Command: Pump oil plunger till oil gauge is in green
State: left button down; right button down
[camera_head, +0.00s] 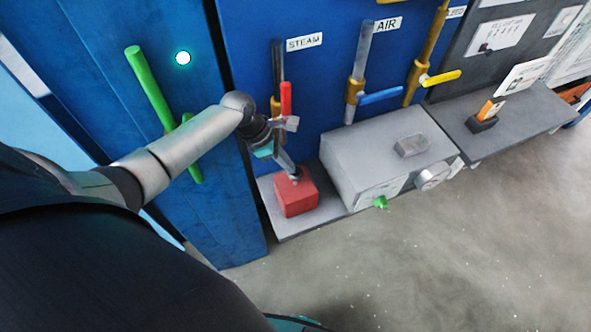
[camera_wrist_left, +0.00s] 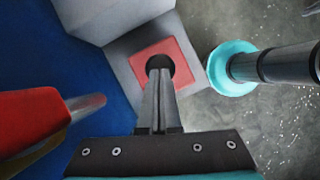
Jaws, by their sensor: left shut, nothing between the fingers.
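A red block (camera_head: 296,196) sits at the left end of the grey shelf, and its red top also shows in the left wrist view (camera_wrist_left: 186,80). My left gripper (camera_head: 294,176) points down onto the block's top. Its fingers (camera_wrist_left: 158,78) are shut and empty, with the tips over or at a dark round spot in the middle of the red top. Whether they touch it, and how far down the plunger is, I cannot tell. A round white gauge (camera_head: 434,177) is on the front of the grey box (camera_head: 375,150). Its needle and colours are too small to read.
A green tap (camera_head: 381,202) sticks out of the grey box's front. Behind are the red steam lever (camera_head: 286,99), the blue air lever (camera_head: 381,96) and a yellow lever (camera_head: 441,78). A green door handle (camera_head: 150,88) is at left. The floor in front is clear.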

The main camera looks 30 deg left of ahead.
pick_arm(q)
notch_tip(320, 180, down, 4)
jog(key=shift+s+f+b, duration=0.1)
jog(key=shift+f+b, duration=0.15)
jog(key=shift+b, duration=0.85)
jog(key=shift+s+a+r+p, duration=0.15)
jog(key=shift+a+r+p, duration=0.15)
jog(key=shift+p, duration=0.25)
jog(key=shift+s+a+r+p, duration=0.35)
jog(key=shift+s+a+p, duration=0.1)
jog(key=shift+a+p, duration=0.4)
jog(key=shift+s+a, duration=0.15)
jog(key=shift+a, duration=0.05)
